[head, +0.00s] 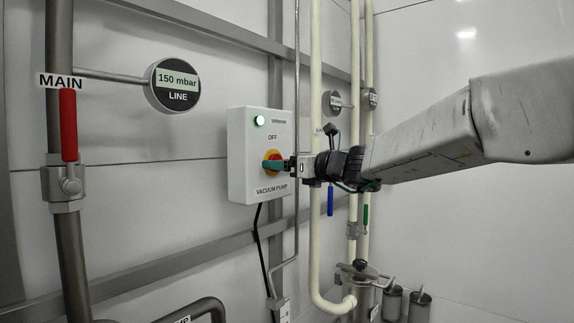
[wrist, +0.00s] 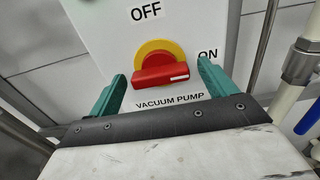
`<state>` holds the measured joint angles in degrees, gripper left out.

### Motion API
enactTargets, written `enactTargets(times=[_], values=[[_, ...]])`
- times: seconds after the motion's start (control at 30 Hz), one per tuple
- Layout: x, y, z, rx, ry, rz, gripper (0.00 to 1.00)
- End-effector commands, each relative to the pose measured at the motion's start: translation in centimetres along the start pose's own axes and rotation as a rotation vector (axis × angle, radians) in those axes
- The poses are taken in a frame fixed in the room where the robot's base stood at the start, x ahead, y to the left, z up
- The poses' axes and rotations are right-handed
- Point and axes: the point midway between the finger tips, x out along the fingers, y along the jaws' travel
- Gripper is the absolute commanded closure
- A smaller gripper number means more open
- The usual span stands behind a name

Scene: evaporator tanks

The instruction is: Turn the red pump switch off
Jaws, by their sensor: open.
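The red pump switch (wrist: 160,76) is a bar-shaped knob on a yellow disc (wrist: 153,48). It lies nearly level in the wrist view, with OFF above it and ON to its right. In the head view the yellow disc and red knob (head: 270,156) sit on the front of a white VACUUM PUMP box (head: 240,170), partly hidden by my gripper. My gripper (wrist: 160,70) is open, with one teal finger on either side of the knob. Gaps show between the fingers and the knob, so I see no contact. In the head view my gripper (head: 274,166) is right at the switch.
A pale green lamp (head: 259,121) glows on the box. A red MAIN valve handle (head: 68,125) and a gauge reading 150 mbar (head: 175,84) are to the left. Cream pipes (head: 316,240) and a blue handle (head: 330,200) stand close to my arm. A black cable hangs below the box.

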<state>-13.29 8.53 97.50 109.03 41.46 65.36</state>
Motion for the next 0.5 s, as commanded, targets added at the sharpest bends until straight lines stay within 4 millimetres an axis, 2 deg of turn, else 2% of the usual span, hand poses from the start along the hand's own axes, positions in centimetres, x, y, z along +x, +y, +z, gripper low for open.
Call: enactTargets(times=[0.17, 0.2, 0.3, 0.37, 0.5], values=[[0.02, 0.00, -0.02, 0.000, 0.000, 0.000, 0.16], [0.02, 0.00, -0.02, 0.000, 0.000, 0.000, 0.19], [0.00, 0.00, -0.02, -0.001, 0.000, 0.000, 0.47], [-0.01, -0.01, -0.02, -0.001, 0.000, 0.000, 0.61], [-0.02, -0.01, -0.03, -0.002, 0.001, 0.000, 0.61]])
